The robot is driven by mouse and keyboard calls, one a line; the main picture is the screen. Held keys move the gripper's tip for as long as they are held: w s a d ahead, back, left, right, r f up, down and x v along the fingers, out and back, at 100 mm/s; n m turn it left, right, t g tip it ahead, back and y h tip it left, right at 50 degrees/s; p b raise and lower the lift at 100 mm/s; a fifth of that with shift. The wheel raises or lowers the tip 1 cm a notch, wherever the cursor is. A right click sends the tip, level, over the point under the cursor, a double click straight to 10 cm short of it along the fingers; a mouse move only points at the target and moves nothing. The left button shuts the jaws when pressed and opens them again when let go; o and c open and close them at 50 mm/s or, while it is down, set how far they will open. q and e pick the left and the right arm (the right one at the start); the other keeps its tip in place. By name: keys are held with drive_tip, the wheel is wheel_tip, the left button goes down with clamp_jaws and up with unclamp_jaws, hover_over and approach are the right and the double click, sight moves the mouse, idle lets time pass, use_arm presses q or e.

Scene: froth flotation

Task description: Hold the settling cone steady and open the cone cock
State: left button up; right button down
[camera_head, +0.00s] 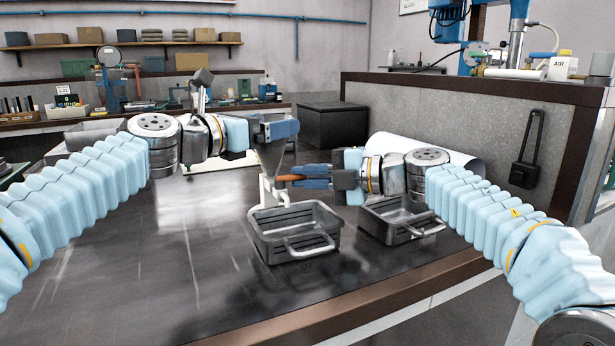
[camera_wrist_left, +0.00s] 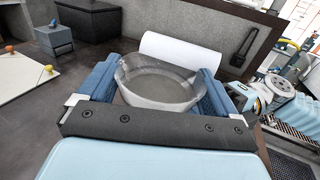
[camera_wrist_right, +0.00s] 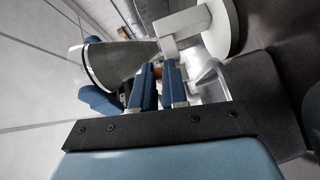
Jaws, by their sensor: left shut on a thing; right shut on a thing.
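The settling cone (camera_head: 271,156) is a grey, see-through funnel, wide end up, above a tray. My left gripper (camera_head: 276,130) is shut on its upper part; the left wrist view shows the open cone mouth (camera_wrist_left: 160,88) between the two blue fingers. The cone cock's orange handle (camera_head: 289,178) lies at the cone's lower end, pointing right. My right gripper (camera_head: 303,178) is shut on that handle, coming from the right. In the right wrist view the fingers (camera_wrist_right: 159,85) are close together beside the cone (camera_wrist_right: 118,62), and the handle is mostly hidden between them.
A white stand (camera_head: 266,191) rises by the cone. A dark grey tray (camera_head: 262,242) with a handle stands below the cone, and a second tray (camera_head: 372,224) stands to its right. A black box (camera_head: 332,127) is behind. The bench front left is clear.

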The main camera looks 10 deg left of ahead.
drive_tip(key=shift+s, duration=0.1)
drive_tip(key=m+t, duration=0.1)
drive_tip(key=t, duration=0.1)
drive_tip(key=s+m+t+h, duration=0.1)
drive_tip(key=m+t, duration=0.1)
drive_tip(key=s+m+t+h, duration=0.1)
drive_tip(key=t, duration=0.1)
drive_tip(key=shift+s, duration=0.1)
drive_tip(key=m+t+h, duration=0.1)
drive_tip(key=s+m+t+h, duration=0.1)
drive_tip(key=m, duration=0.1)
drive_tip(key=shift+a+f+t+h, duration=0.2)
drive_tip(key=shift+t+h, duration=0.1)
drive_tip(key=shift+s+a+f+m+t+h, duration=0.1)
drive_tip(key=shift+s+f+m+t+h, duration=0.1)
drive_tip(key=shift+m+t+h, duration=0.35)
drive_tip(key=shift+s+a+f+m+t+h, duration=0.1)
drive_tip(key=shift+f+m+t+h, duration=0.2)
drive_tip(key=shift+h, duration=0.35)
drive_tip(key=shift+d+r+m+h, duration=0.1)
drive_tip(key=shift+m+h, duration=0.2)
drive_tip(key=shift+m, duration=0.05)
drive_tip(key=shift+s+r+t+h, duration=0.15)
drive_tip(key=shift+t+h, duration=0.15)
drive_tip(key=shift+t, duration=0.05)
drive_tip(key=shift+d+r+m, duration=0.1)
drive_tip(key=shift+r+m, duration=0.25)
drive_tip(key=shift+m, duration=0.05)
